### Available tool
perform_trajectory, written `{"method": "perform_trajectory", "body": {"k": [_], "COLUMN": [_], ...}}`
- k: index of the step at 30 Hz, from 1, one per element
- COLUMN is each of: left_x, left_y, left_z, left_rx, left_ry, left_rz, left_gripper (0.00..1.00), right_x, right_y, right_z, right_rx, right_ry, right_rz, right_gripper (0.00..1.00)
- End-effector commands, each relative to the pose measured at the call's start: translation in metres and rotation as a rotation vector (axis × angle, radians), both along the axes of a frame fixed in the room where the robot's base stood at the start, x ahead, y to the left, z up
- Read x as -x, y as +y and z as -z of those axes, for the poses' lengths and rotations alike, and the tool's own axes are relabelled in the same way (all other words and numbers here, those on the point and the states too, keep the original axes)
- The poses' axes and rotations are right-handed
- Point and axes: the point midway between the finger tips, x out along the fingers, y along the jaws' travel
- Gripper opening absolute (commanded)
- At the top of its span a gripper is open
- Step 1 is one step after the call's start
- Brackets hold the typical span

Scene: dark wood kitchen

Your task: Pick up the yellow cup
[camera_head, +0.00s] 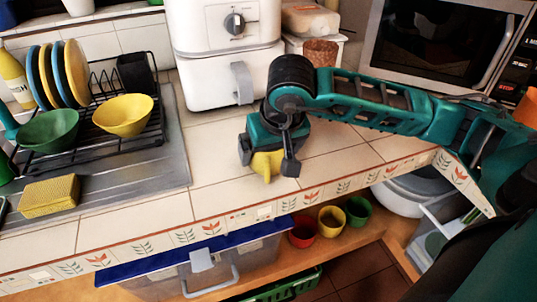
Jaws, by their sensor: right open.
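My right gripper (267,163) reaches in from the right over the tiled counter and points down. Its two dark fingers are apart, one on each side of a yellow object (265,164). The gripper hides most of this object, so I cannot tell its full shape or whether the fingers touch it. A yellow cup (331,221) stands on the wooden shelf below the counter, between a red cup (302,231) and a green cup (357,210). My left gripper is out of view.
A dish rack (150,138) with plates and bowls stands at left, by a yellow sponge (50,192). A white appliance (225,50) and a microwave (440,40) stand behind. A blue-lidded box (205,262) sits below. The counter (205,190) front-left of the gripper is clear.

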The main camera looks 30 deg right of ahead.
Motion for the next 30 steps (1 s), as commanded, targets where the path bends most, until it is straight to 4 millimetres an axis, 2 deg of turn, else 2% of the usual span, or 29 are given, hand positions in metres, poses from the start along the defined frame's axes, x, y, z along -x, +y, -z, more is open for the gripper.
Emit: {"method": "perform_trajectory", "body": {"k": [8,23,30], "left_x": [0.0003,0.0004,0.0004], "left_y": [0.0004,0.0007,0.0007], "left_z": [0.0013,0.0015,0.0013], "left_rx": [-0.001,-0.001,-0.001], "left_ry": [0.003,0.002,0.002], "left_rz": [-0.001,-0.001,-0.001], "left_gripper": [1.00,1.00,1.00], "right_x": [-0.0017,-0.0016,-0.0020], "right_y": [-0.0002,-0.0001,-0.0002], "right_z": [0.0043,0.0039,0.0027], "right_rx": [-0.001,-0.001,0.000], "right_ry": [0.000,0.000,-0.002], "right_rz": [-0.001,0.000,0.000], "right_gripper": [1.00,0.53,0.53]}}
